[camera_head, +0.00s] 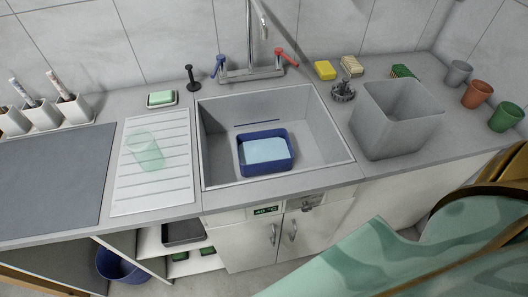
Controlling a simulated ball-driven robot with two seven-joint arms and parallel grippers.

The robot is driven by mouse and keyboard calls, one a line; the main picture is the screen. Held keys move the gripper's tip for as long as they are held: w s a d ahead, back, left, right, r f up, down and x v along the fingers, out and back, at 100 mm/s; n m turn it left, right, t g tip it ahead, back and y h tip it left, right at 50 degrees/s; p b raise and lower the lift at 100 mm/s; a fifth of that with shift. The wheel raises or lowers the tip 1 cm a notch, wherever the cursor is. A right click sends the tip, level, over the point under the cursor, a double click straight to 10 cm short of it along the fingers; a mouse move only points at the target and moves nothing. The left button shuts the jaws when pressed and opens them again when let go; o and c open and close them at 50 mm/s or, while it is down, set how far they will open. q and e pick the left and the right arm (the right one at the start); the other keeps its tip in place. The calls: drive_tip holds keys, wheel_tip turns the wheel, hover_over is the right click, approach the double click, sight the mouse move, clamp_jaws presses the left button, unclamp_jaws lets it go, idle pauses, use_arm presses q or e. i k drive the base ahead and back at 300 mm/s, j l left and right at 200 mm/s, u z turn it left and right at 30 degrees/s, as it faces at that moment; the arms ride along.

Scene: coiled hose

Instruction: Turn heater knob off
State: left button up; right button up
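The heater panel (270,210) is on the front of the counter below the sink, with a small green-lit display that seems to read 40 °C. To the right of the display is a dark knob (307,204) on a grey plate. The knob is small here, and I cannot tell which way it is turned. Neither of my grippers is in view.
The sink (215,145) holds a blue basin (265,163). Cabinet doors with handles (292,229) are below the panel. A large mint-green patterned surface (420,255) covers the lower right. A grey bin (385,130) stands on the counter.

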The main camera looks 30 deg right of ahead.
sight(306, 208)
drive_tip(key=z, duration=1.45)
